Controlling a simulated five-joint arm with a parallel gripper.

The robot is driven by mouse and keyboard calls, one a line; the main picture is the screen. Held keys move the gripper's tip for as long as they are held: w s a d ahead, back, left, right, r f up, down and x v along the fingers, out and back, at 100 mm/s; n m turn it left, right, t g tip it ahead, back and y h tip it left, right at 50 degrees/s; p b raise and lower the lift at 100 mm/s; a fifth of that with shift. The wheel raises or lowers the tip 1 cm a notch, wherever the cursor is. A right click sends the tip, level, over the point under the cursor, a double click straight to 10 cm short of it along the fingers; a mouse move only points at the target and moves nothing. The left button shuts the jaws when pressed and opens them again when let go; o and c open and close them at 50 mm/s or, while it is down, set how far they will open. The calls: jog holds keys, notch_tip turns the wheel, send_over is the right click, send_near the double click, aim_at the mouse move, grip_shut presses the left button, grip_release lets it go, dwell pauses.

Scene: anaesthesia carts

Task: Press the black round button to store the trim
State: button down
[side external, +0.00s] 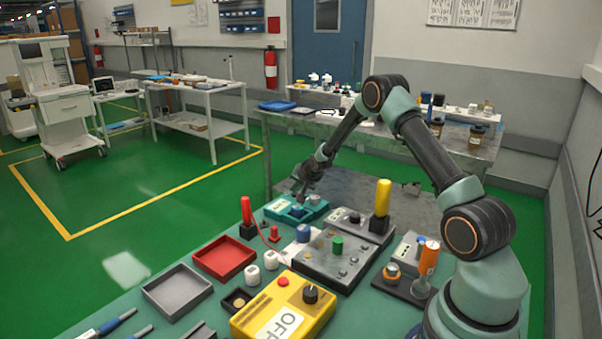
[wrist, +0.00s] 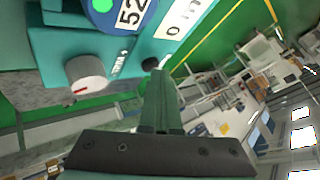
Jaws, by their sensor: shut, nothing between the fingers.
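A teal box (side external: 278,207) stands near the far edge of the green table in the side view, with a grey-white knob (side external: 315,199) and a blue round part on top. My gripper (side external: 299,196) points down at this box, its tip close over the top. In the wrist view, my gripper (wrist: 159,75) is shut and empty, its tip by the teal box face (wrist: 50,50). That face carries a knob with a red mark (wrist: 87,72), a blue round part with a "52" label (wrist: 110,16) and small lettering resembling "TRIM". A small dark spot shows beside the fingertip; I cannot tell whether it is the black round button or whether they touch.
A red stalk (side external: 246,211), a grey panel with a green knob (side external: 337,244) and a yellow-handled lever (side external: 382,198) stand close around the teal box. A yellow box (side external: 262,318), a red tray (side external: 225,257) and a grey tray (side external: 177,291) lie nearer the camera.

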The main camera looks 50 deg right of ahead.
jog(key=shift+r, duration=0.6)
jog(key=shift+r, duration=2.55)
